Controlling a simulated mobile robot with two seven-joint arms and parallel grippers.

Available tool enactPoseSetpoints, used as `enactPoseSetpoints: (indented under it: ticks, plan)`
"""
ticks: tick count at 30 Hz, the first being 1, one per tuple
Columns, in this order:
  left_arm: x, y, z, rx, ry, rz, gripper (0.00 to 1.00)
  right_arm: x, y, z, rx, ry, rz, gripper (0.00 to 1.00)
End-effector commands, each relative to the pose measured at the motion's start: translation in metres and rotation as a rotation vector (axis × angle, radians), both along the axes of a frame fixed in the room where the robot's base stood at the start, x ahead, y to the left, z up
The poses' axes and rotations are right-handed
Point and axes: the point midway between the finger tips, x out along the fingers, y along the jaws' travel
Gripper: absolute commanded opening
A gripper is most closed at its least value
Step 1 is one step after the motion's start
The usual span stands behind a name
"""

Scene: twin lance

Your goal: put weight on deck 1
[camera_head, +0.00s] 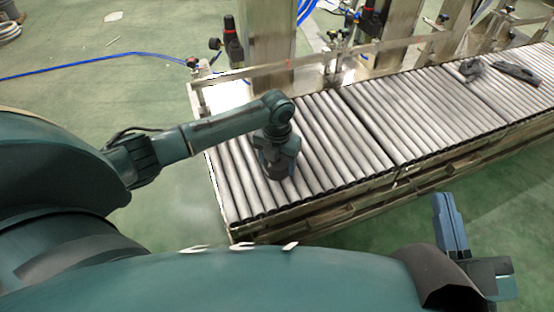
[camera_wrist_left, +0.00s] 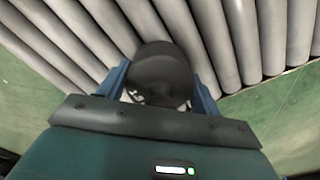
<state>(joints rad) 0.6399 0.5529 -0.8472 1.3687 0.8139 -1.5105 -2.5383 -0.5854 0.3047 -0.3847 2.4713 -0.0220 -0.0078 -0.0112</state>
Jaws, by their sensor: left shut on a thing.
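My left gripper (camera_head: 278,168) reaches down over the near-left section of the roller deck (camera_head: 325,135). In the left wrist view, its two blue fingers (camera_wrist_left: 160,88) are shut on a dark, rounded weight (camera_wrist_left: 160,70), with the grey rollers behind it. In the head view the gripper mostly hides the weight, and I cannot tell whether it touches the rollers. My right gripper (camera_head: 450,226), with blue fingers, is at the lower right, over the floor in front of the deck. I cannot tell how far apart its fingers are. No deck number is readable.
A small dark object (camera_head: 471,69) and a long black object (camera_head: 517,73) lie on the far-right rollers. A metal rail (camera_head: 305,66) and posts with black fittings (camera_head: 232,42) line the back of the deck. The rollers between are clear. A blue hose crosses the green floor.

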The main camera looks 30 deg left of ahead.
Motion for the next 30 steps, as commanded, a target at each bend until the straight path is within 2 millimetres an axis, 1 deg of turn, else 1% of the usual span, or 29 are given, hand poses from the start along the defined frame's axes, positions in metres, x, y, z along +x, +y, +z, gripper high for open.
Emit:
enactPoseSetpoints:
  ticks: [1, 5, 6, 13, 19, 22, 26, 30]
  plan:
    - [0.003, 0.0, 0.004, -0.003, -0.008, 0.0, 0.0, 0.0, 0.0, 0.001, 0.001, -0.002, 0.001, 0.0]
    - [0.003, 0.0, 0.001, -0.003, -0.007, 0.001, 0.0, -0.001, 0.0, 0.001, -0.002, -0.004, 0.003, 0.0]
    - [0.0, 0.0, -0.002, 0.0, 0.0, 0.0, 0.68, -0.001, 0.001, 0.001, -0.003, -0.005, 0.004, 0.0]
    - [0.0, 0.0, -0.002, 0.0, 0.0, 0.0, 0.86, -0.001, 0.001, -0.001, -0.007, -0.003, 0.005, 0.0]
    - [0.0, 0.0, -0.002, 0.0, 0.0, 0.0, 0.86, -0.001, 0.001, -0.003, -0.008, 0.001, 0.005, 0.0]
    - [0.0, 0.0, 0.002, 0.0, -0.001, 0.0, 0.86, -0.001, 0.001, -0.002, -0.008, 0.002, 0.005, 0.0]
    - [0.001, 0.001, 0.022, 0.0, -0.003, 0.0, 0.86, -0.001, 0.001, 0.005, -0.022, 0.001, 0.0, 0.0]
    - [0.001, 0.0, 0.053, 0.0, -0.003, -0.001, 0.86, -0.001, -0.002, 0.009, -0.048, 0.003, -0.021, 0.0]
